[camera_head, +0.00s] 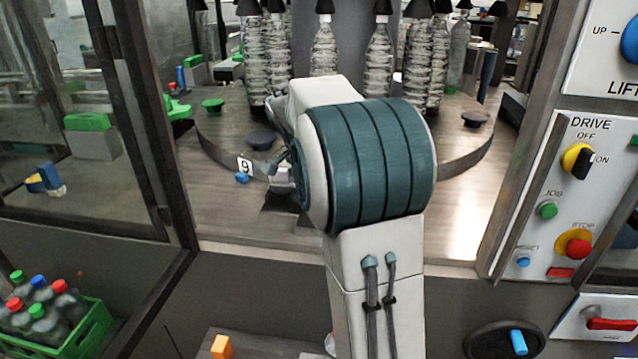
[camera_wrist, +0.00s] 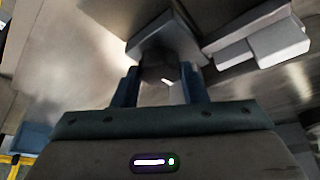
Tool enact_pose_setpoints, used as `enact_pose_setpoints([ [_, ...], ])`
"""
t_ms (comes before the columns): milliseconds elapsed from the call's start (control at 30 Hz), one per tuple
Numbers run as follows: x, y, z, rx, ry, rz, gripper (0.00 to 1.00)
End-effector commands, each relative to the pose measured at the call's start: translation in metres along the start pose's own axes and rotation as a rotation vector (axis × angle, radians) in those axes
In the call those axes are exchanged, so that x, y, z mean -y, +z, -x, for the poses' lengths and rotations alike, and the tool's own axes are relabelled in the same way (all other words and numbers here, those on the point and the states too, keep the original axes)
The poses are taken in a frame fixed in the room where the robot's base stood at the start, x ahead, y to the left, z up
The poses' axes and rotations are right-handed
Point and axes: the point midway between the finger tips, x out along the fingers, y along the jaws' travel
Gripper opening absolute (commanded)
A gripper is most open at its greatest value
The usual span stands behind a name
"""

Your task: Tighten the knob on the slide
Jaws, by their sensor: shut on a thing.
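In the wrist view, my gripper (camera_wrist: 160,88) has its two dark fingers closed on a dark knob (camera_wrist: 160,72). The knob's shape is blurred and partly hidden between the fingers. A grey metal block (camera_wrist: 158,42), seemingly the slide, lies just beyond the knob. In the head view, my arm covers most of the gripper and the knob it holds. A pale metal part (camera_head: 281,180) shows beside the arm, next to the number 9 tag.
A small blue knob (camera_head: 241,178) sits by the number 9 tag (camera_head: 245,166). Clear bottles (camera_head: 325,50) stand on the round table behind my arm. A control panel (camera_head: 568,200) is on the right. A green crate (camera_head: 75,335) of bottles is at lower left.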

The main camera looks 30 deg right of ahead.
Motion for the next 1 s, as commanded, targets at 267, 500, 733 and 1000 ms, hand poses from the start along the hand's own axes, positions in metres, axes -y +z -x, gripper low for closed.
enact_pose_setpoints([
  [267,0.0009,-0.0003,0.0004,0.0,0.025,-0.064,0.16],
  [500,0.0007,-0.0004,0.0005,0.0,0.029,-0.074,0.16],
  [733,0.0006,-0.0004,0.0004,0.001,0.028,-0.074,0.45],
  [1000,0.0005,-0.0003,0.0001,0.001,0.029,-0.072,0.61],
])
